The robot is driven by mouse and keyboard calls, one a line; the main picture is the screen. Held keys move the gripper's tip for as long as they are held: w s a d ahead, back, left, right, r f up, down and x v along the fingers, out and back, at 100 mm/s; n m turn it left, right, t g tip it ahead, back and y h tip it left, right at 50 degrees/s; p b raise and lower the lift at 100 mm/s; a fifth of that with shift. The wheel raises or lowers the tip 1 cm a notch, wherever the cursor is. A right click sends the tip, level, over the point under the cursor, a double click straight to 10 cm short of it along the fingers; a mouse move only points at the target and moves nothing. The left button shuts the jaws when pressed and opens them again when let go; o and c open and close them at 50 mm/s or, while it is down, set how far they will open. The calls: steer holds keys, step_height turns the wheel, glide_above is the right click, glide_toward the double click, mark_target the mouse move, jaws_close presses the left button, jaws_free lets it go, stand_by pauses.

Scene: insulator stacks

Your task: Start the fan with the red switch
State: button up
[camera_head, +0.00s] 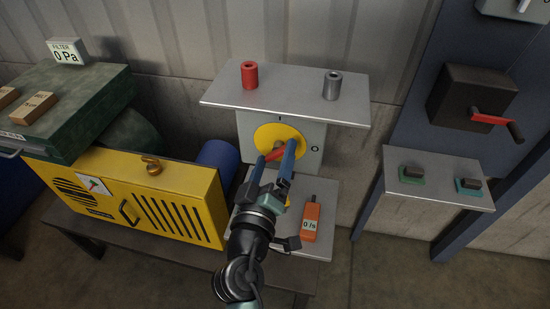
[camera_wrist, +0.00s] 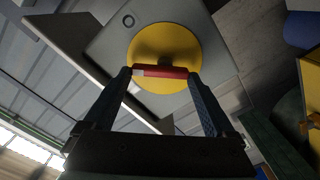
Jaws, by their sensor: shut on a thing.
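The red switch (camera_head: 275,154) is a bar handle on a round yellow plate (camera_head: 292,136), mounted on a grey box (camera_head: 320,133) with "I" at the top and "O" at the right. My gripper (camera_head: 275,152) reaches up to it and is shut on the red handle, one blue finger at each end. In the wrist view the red handle (camera_wrist: 165,71) spans between the two fingertips (camera_wrist: 161,75). In the head view the handle lies tilted, partly hidden by the fingers. The fan itself I cannot make out for certain; a yellow cabinet (camera_head: 205,196) with slots stands at the left.
A grey shelf (camera_head: 300,92) above the switch holds a red cylinder (camera_head: 250,75) and a grey cylinder (camera_head: 332,86). An orange meter (camera_head: 311,221) reading "0 /s" stands right of my arm. A dark box with a red lever (camera_head: 491,119) is at the right. A filter display (camera_head: 67,52) reads "0 Pa".

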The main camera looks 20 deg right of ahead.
steer(key=n, duration=0.2)
steer(key=n+p, duration=0.1)
steer(key=n, duration=0.2)
steer(key=shift+w+a+n, duration=0.1)
steer(key=shift+a+n, duration=0.1)
steer(key=shift+n, duration=0.1)
steer(key=shift+f+n+p, duration=0.15)
steer(key=shift+n+p, duration=0.25)
steer(key=shift+n, duration=1.2)
steer(key=o, duration=1.1)
steer(key=shift+a, duration=0.1)
steer(key=shift+c, duration=0.2)
steer(key=b+v, duration=0.3)
steer(key=v, duration=1)
